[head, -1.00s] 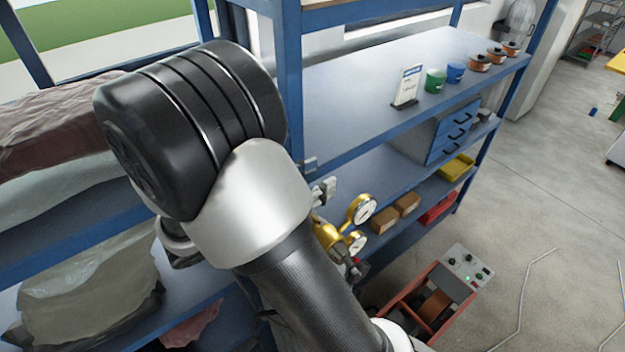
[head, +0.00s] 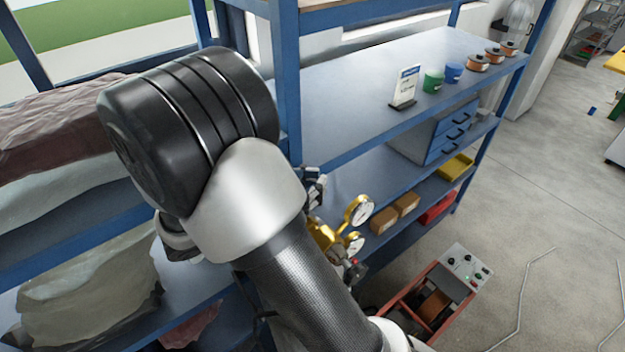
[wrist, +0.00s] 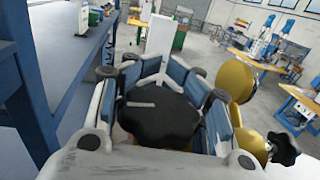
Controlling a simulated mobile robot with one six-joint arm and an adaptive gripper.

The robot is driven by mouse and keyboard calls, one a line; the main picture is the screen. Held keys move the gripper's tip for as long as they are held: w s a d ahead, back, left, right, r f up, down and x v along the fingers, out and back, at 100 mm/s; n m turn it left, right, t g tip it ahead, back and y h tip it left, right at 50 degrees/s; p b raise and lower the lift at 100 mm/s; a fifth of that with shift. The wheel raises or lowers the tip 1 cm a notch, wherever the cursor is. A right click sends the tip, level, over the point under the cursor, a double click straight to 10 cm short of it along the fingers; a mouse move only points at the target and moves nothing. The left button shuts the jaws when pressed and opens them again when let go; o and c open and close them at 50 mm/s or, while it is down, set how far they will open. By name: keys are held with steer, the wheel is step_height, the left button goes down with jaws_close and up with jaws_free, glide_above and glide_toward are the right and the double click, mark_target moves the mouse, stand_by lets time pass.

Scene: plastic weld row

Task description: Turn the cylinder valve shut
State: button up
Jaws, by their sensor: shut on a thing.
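The black lobed valve knob (wrist: 158,116) fills the middle of the wrist view, with a pale mark on its top. My gripper (wrist: 160,72) has its blue-and-grey fingers closed around the knob from both sides. In the head view my gripper (head: 314,184) shows only in part, behind my arm and just above the brass regulator (head: 320,232). Two gauges sit on that regulator, an upper gauge (head: 359,211) and a lower gauge (head: 354,243). The cylinder body and the knob are hidden in the head view.
A blue shelf rack (head: 345,100) stands close behind the valve, its post (wrist: 28,95) near at left in the wrist view. A red-framed machine (head: 440,295) stands on the floor nearby. A small black knob (wrist: 284,148) sits right of my gripper. Open floor lies right.

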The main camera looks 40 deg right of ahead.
steer(key=shift+m+g, duration=0.3)
steer(key=shift+g, duration=0.2)
steer(key=o, duration=1)
steer(key=shift+a, duration=0.35)
steer(key=shift+o, duration=0.2)
steer(key=shift+d, duration=0.2)
steer(key=w+a, duration=0.2)
steer(key=a, duration=0.9)
steer(key=shift+a, duration=0.4)
